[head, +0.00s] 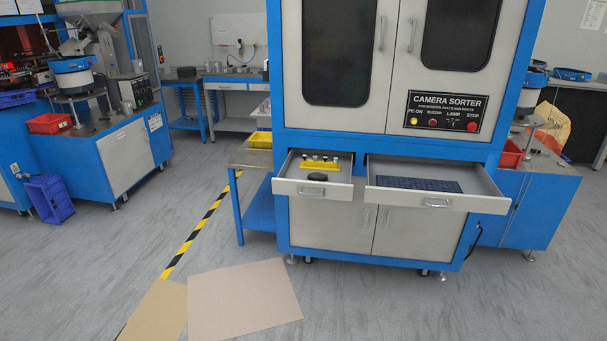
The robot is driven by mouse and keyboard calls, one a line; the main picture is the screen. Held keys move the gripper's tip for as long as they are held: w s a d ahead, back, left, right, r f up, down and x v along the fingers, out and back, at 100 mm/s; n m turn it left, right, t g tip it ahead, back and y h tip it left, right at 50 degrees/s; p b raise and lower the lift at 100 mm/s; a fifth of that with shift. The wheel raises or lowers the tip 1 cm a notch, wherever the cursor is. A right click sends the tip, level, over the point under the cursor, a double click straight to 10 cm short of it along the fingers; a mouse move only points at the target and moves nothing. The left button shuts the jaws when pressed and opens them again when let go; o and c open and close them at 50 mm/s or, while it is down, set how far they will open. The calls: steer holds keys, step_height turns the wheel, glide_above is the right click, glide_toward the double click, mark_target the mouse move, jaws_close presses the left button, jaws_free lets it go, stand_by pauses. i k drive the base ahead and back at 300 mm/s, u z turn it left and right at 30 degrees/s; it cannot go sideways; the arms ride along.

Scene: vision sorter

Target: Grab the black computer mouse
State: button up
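A small black object that looks like the computer mouse (317,175) lies in the open left drawer (286,187) of the camera sorter cabinet. It sits near the drawer's front, in front of a yellow holder (320,164) with several small pale and dark pieces on it. The drawer's front panel stands just before the mouse. My gripper is not in view.
The right drawer (480,204) is also open and holds a dark blue keyboard (419,185). A side table (248,158) with a yellow bin (260,140) stands left of the cabinet. Cardboard sheets (243,300) lie on the floor in front. The grey floor around is mostly clear.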

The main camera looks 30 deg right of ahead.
mark_target(316, 176)
steer(key=u, duration=0.35)
steer(key=i, duration=1.15)
